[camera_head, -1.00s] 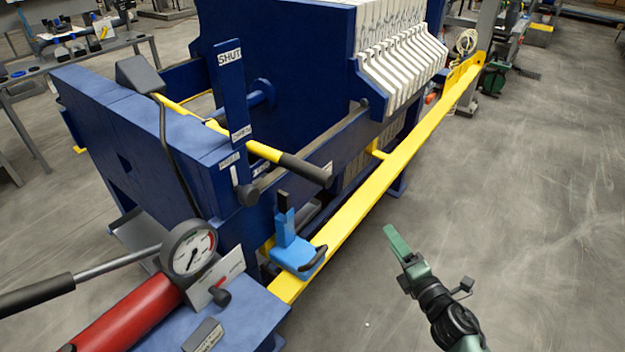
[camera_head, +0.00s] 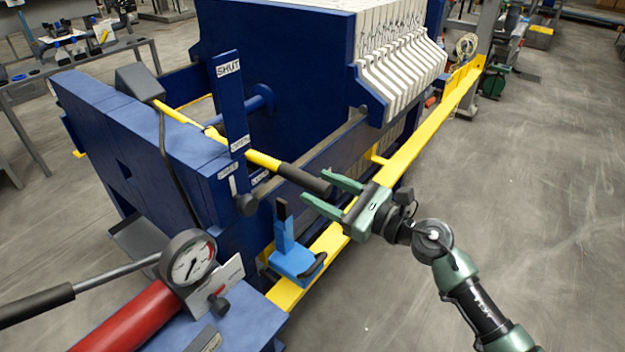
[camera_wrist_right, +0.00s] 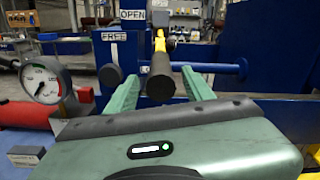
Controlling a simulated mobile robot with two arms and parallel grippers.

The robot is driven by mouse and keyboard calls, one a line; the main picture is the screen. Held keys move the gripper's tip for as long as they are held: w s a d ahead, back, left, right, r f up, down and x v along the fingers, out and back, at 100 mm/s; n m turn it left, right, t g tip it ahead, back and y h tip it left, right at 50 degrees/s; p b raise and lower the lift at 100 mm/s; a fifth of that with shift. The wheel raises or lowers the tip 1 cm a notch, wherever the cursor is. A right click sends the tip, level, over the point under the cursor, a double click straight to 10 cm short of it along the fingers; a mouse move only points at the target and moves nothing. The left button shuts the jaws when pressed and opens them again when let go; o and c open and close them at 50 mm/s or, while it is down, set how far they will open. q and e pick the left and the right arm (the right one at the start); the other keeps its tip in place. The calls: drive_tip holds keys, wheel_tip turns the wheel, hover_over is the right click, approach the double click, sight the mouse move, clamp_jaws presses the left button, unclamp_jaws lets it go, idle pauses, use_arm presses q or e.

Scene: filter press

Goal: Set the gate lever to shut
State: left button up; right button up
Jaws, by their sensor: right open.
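The gate lever (camera_head: 262,160) is a yellow bar with a black grip (camera_head: 304,180), sticking out to the right past a blue upright plate (camera_head: 231,105). The plate has a SHUT label (camera_head: 229,68) near its top and another label lower down, close to the lever. My right gripper (camera_head: 334,190) is open, its green fingers pointing at the grip's end. In the right wrist view the black grip (camera_wrist_right: 161,82) points at the camera between the fingers, below the OPEN label (camera_wrist_right: 133,15). I cannot tell whether the fingers overlap the grip. My left gripper is not in view.
A pressure gauge (camera_head: 188,258) and a red cylinder (camera_head: 128,318) with a long black-handled bar stand at the lower left. A blue clamp-like part (camera_head: 292,258) sits below the lever. A yellow rail (camera_head: 425,130) runs along the press. The floor at right is clear.

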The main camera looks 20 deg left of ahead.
drive_tip(key=shift+x, duration=1.45)
drive_tip(key=shift+w, duration=0.1)
clamp_jaws()
drive_tip(key=shift+f, duration=0.1)
